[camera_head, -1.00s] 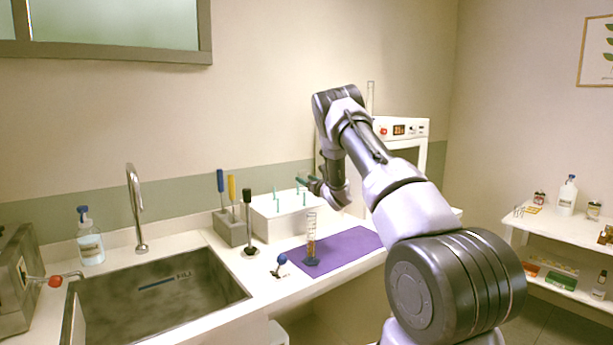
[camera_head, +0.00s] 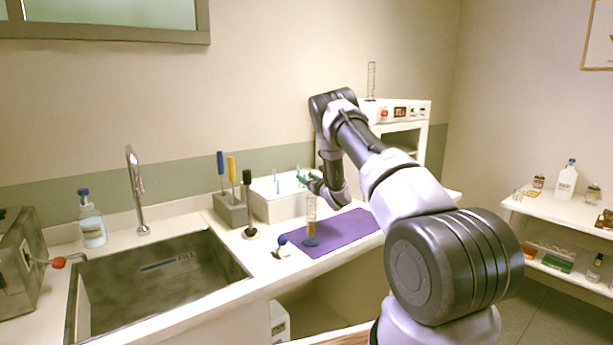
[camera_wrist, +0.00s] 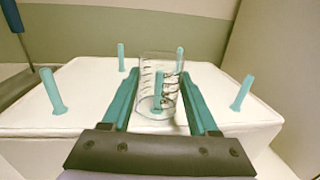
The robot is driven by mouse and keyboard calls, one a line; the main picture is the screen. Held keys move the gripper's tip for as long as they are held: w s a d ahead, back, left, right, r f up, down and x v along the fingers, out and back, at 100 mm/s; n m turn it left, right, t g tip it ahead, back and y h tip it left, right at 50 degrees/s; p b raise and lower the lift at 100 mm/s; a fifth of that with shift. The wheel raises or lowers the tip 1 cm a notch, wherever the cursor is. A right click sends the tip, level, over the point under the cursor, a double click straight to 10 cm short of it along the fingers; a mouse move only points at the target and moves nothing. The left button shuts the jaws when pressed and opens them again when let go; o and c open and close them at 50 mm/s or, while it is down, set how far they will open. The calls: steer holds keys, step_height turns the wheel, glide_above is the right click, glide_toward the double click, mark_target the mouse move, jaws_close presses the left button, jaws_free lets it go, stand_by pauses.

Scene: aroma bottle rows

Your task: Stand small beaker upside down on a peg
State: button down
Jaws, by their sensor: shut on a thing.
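My gripper (camera_wrist: 160,105) is shut on the small beaker (camera_wrist: 150,68), a clear glass with dark markings, held between its two teal fingers. A teal peg (camera_wrist: 158,88) shows through the glass, in line with the beaker. I cannot tell whether the peg is inside it or behind it, nor which end of the beaker is its open mouth. The white peg rack (camera_wrist: 60,120) lies under and around the gripper, with other teal pegs (camera_wrist: 52,92) at its corners. In the head view my gripper (camera_head: 308,180) is at the right side of the rack (camera_head: 280,207); the beaker is hard to make out there.
A graduated cylinder with amber liquid (camera_head: 311,222) stands on the purple mat (camera_head: 345,229), just in front of the rack. A tool block (camera_head: 231,210) is left of the rack, beside the sink (camera_head: 160,285). A white oven-like device (camera_head: 415,112) stands behind my arm.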

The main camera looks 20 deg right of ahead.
steer(key=shift+f, duration=0.1)
steer(key=shift+c, duration=0.4)
jaws_free()
steer(key=v, duration=1)
steer(key=shift+s, duration=0.4)
steer(key=shift+d, duration=0.1)
